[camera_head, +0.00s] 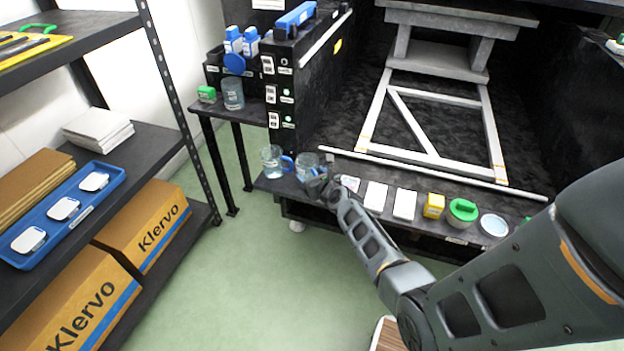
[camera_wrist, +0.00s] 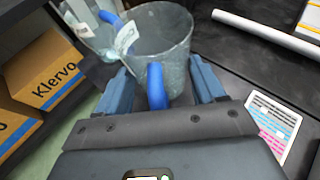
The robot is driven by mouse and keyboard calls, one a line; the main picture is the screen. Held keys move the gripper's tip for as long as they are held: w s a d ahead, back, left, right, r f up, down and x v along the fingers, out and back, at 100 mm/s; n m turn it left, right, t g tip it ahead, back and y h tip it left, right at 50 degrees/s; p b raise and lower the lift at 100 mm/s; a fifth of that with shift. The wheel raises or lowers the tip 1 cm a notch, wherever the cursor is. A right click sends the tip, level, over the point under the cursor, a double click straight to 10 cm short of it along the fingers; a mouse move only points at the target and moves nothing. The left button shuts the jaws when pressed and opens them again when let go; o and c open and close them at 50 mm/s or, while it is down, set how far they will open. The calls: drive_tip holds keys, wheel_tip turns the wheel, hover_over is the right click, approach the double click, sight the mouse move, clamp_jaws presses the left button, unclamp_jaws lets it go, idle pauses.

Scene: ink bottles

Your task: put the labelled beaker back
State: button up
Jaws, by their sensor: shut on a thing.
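My gripper (camera_head: 324,183) is at the left end of the bench's front ledge. In the wrist view, my gripper (camera_wrist: 160,84) is shut on the blue handle of a clear grey beaker (camera_wrist: 172,38), which stands upright just beyond the fingers. The same beaker (camera_head: 306,166) shows in the head view, partly hidden by my gripper. I cannot tell whether its base touches the ledge. A second clear beaker (camera_head: 270,158) with a blue handle stands close on its left; it also shows in the wrist view (camera_wrist: 88,28). A white label (camera_wrist: 126,37) shows between the two beakers.
Another glass beaker (camera_head: 233,95) stands on a small black side table (camera_head: 254,112) beside a green-lidded jar (camera_head: 206,94). White cards (camera_head: 376,196), a yellow box (camera_head: 434,206) and a green-lidded tub (camera_head: 462,211) line the ledge to the right. A white rail (camera_head: 420,168) runs behind them.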

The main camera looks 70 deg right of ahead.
drive_tip(key=o, duration=1.1)
